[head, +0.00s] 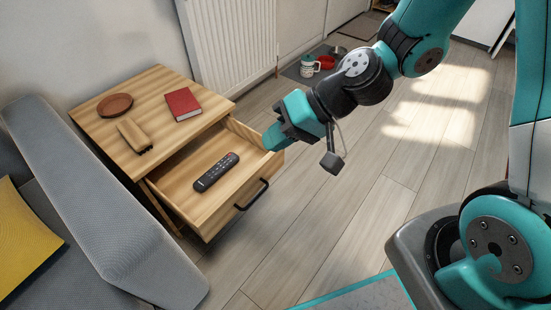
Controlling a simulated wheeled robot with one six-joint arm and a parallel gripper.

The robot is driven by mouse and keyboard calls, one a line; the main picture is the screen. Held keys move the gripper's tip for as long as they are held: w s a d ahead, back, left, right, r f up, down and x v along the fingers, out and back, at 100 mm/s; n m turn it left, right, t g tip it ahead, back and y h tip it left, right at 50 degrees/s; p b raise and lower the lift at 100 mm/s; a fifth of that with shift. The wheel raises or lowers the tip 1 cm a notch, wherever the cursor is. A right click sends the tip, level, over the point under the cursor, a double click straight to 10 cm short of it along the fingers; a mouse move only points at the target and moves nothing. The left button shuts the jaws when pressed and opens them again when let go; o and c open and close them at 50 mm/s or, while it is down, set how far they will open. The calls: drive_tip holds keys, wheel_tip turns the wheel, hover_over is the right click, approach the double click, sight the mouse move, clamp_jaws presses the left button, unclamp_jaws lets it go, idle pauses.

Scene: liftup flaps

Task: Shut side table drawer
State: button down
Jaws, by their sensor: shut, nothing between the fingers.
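The wooden side table (150,87) stands against the wall at the left. Its drawer (208,212) is pulled well out towards the lower right, with a black bar handle (252,194) on its front. A black remote control (216,172) lies inside the drawer. My gripper (270,137) is at the drawer's right rear area, by the upper right corner of the drawer front. It is shut with nothing in it. I cannot tell whether the fingertips touch the drawer.
On the table top are a brown dish (115,105), a red book (183,104) and a wooden brush-like object (134,136). A grey sofa (110,215) with a yellow cushion (25,240) stands close at left. A radiator (232,45) is behind.

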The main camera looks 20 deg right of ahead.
drive_tip(key=w+d+f+m+t, duration=0.45)
drive_tip(key=f+m, duration=0.25)
drive_tip(key=f, duration=0.3)
drive_tip(key=m+t+h+b, duration=0.1)
drive_tip(key=m+h+b, duration=0.35)
drive_tip(key=b, duration=0.55)
approach(269, 162)
wheel_tip(269, 162, down, 3)
drive_tip(key=s+d, duration=0.2)
drive_tip(key=shift+m, duration=0.35)
drive_tip(key=w+a, duration=0.1)
drive_tip(key=w+a+f, duration=0.1)
drive_tip(key=w, duration=0.1)
drive_tip(key=w+a+f, duration=0.1)
drive_tip(key=shift+w+a+f, duration=0.2)
drive_tip(key=shift+w+a, duration=0.1)
drive_tip(key=shift+w, duration=0.05)
drive_tip(key=shift+w+a, duration=0.4)
drive_tip(key=shift+w, duration=0.2)
drive_tip(key=shift+w, duration=0.1)
